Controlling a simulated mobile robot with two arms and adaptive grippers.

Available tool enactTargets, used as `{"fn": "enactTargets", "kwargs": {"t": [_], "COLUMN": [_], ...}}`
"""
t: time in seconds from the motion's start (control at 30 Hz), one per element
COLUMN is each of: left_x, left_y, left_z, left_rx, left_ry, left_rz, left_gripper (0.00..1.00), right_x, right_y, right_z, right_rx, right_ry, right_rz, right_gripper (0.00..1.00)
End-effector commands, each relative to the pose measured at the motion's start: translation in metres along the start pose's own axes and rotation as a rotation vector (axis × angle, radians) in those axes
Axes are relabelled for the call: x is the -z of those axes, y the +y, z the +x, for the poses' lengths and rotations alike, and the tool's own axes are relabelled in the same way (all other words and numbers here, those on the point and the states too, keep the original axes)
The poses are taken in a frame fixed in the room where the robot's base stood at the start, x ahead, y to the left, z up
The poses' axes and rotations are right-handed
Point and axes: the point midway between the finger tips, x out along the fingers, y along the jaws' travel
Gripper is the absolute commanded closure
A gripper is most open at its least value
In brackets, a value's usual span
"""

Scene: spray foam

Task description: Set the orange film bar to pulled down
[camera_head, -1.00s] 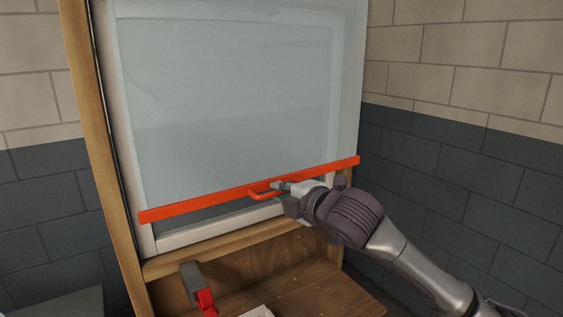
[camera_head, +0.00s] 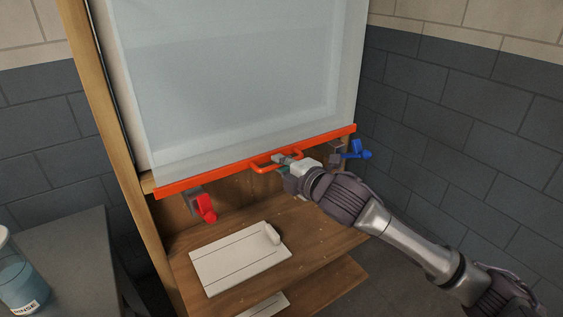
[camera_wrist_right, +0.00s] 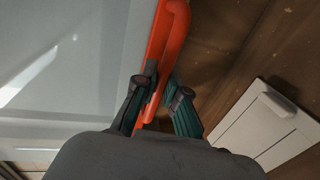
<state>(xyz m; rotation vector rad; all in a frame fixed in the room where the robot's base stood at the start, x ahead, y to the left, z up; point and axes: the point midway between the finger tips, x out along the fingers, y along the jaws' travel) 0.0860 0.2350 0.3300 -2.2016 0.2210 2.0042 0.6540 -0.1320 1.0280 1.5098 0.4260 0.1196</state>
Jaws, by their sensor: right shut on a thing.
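The orange film bar (camera_head: 214,178) runs across the bottom edge of the translucent film (camera_head: 230,75), slightly tilted in the head view. The film covers the whole window pane down to the bar, and the bar is at the lower edge of the white frame. My right gripper (camera_head: 284,162) is shut on the bar's orange loop handle (camera_head: 262,168), near the middle of the bar. In the right wrist view, the two green-sided fingers (camera_wrist_right: 158,100) close around the handle (camera_wrist_right: 172,25). My left gripper is not in view.
A red clamp (camera_head: 206,208) and a blue clamp (camera_head: 355,150) sit below the bar. A white panel (camera_head: 235,265) lies on the wooden shelf (camera_head: 325,240). A grey table (camera_head: 75,260) with a rinse container (camera_head: 18,280) stands at left.

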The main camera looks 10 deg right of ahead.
Motion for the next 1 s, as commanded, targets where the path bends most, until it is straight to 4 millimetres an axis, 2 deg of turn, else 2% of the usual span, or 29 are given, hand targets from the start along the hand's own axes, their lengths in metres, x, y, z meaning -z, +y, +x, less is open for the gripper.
{"fn": "enactTargets", "kwargs": {"t": [0.03, 0.17, 0.2, 0.33, 0.63, 0.73, 0.87, 1.0], "left_x": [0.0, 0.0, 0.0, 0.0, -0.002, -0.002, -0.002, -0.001], "left_y": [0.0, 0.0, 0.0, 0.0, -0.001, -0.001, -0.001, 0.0], "left_z": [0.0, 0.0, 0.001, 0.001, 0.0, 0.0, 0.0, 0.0], "left_rx": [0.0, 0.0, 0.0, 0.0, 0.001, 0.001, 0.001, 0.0], "left_ry": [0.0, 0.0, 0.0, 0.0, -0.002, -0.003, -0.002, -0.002], "left_rz": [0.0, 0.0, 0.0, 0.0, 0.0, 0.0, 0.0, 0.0], "left_gripper": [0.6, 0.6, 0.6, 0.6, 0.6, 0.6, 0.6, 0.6], "right_x": [0.001, 0.001, 0.001, 0.001, 0.0, 0.0, 0.0, 0.0], "right_y": [-0.007, -0.008, -0.009, -0.008, -0.005, -0.005, -0.005, -0.005], "right_z": [0.001, 0.001, 0.001, 0.001, 0.0, -0.006, -0.027, -0.058], "right_rx": [0.015, 0.018, 0.019, 0.017, 0.011, 0.011, 0.011, 0.013], "right_ry": [-0.001, -0.001, -0.001, 0.0, 0.0, -0.001, -0.001, 0.0], "right_rz": [0.001, 0.001, 0.002, 0.002, 0.001, 0.0, -0.002, -0.002], "right_gripper": [1.0, 1.0, 0.84, 0.63, 0.63, 0.63, 0.63, 0.63]}}
